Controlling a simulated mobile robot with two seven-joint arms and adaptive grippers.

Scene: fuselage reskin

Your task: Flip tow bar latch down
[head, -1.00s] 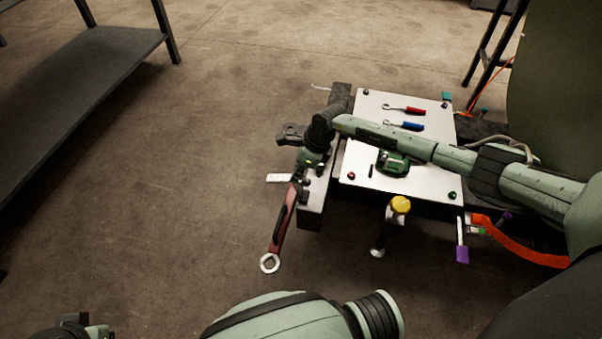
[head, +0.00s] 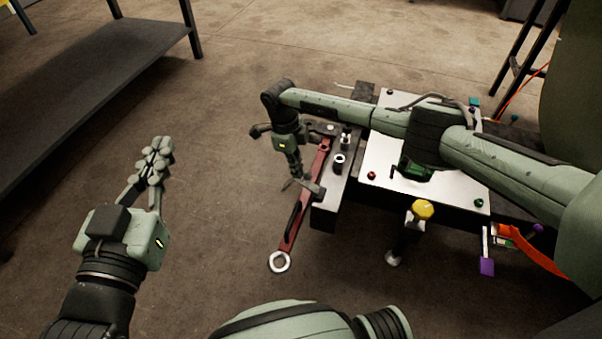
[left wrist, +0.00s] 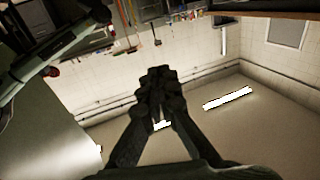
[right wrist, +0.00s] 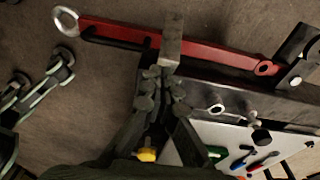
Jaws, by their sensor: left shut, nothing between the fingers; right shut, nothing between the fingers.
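The red tow bar (head: 302,200) with a pale ring end (head: 279,262) lies along the left end of the dark bench; it also crosses the top of the right wrist view (right wrist: 220,54). A black rod or handle (right wrist: 115,40) runs along it. A grey block (right wrist: 172,40) stands across the bar; I cannot tell whether it is the latch. My right gripper (head: 305,186) is shut and empty over the bar, its fingertips (right wrist: 163,88) close below the block; contact is unclear. My left gripper (head: 157,152) is shut and empty, raised over open floor left of the bar.
A white panel (head: 385,160) on the bench holds a green tool (head: 415,168). A yellow-topped tool (head: 423,209) stands at its front edge. A purple-ended tool (head: 486,266) and an orange strap (head: 545,258) are at right. A dark shelf (head: 90,75) is at left.

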